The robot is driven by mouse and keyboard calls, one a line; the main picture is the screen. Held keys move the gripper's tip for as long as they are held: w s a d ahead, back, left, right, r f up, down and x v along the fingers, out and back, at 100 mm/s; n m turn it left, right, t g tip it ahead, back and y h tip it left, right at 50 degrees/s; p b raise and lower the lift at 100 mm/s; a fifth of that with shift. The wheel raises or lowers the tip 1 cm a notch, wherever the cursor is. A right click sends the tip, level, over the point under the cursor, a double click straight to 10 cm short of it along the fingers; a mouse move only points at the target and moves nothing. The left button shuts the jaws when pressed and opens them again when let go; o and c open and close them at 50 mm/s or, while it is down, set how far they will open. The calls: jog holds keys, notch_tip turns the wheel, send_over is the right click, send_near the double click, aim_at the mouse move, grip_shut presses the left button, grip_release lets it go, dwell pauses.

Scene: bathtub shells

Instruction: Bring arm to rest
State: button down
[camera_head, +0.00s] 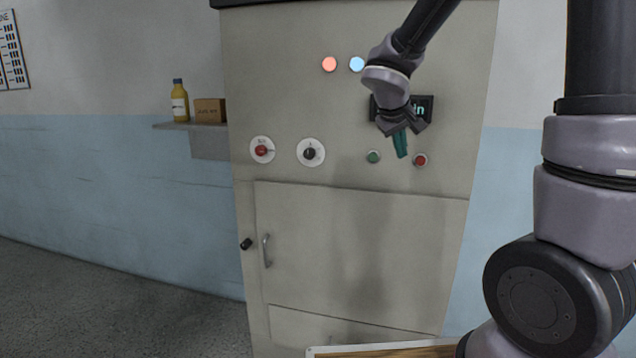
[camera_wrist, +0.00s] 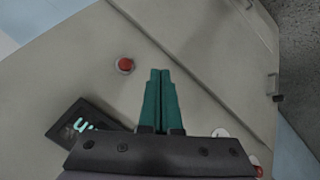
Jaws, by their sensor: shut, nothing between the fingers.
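My gripper (camera_head: 401,146) is in front of the upper panel of a tall beige cabinet (camera_head: 280,100). Its green fingers are together and empty, pointing down between a green button (camera_head: 374,156) and a red button (camera_head: 420,160). In the wrist view my gripper (camera_wrist: 161,72) shows both fingers side by side, with the red button (camera_wrist: 126,64) to their left, apart from them. A dark display (camera_head: 423,103) with lit text is partly hidden behind my gripper. The wrist view shows the display (camera_wrist: 85,126) at lower left.
The panel has a red dial (camera_head: 262,150), a black dial (camera_head: 311,152), and lit red (camera_head: 329,64) and blue (camera_head: 357,64) lamps. Below is a closed door with a handle (camera_head: 266,251). A wall shelf (camera_head: 172,126) at left holds a yellow bottle (camera_head: 179,102) and a brown box (camera_head: 209,110).

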jog(key=s+r+m+y, duration=0.3)
jog(key=s+r, duration=0.1)
jog(key=s, duration=0.7)
jog(key=s+r+m+y, duration=0.3)
jog(key=s+r+m, duration=0.1)
jog(key=s, duration=0.6)
jog(key=shift+s+d+r+t, duration=0.15)
jog(key=shift+s+r+t, duration=0.25)
jog(key=shift+r, duration=0.25)
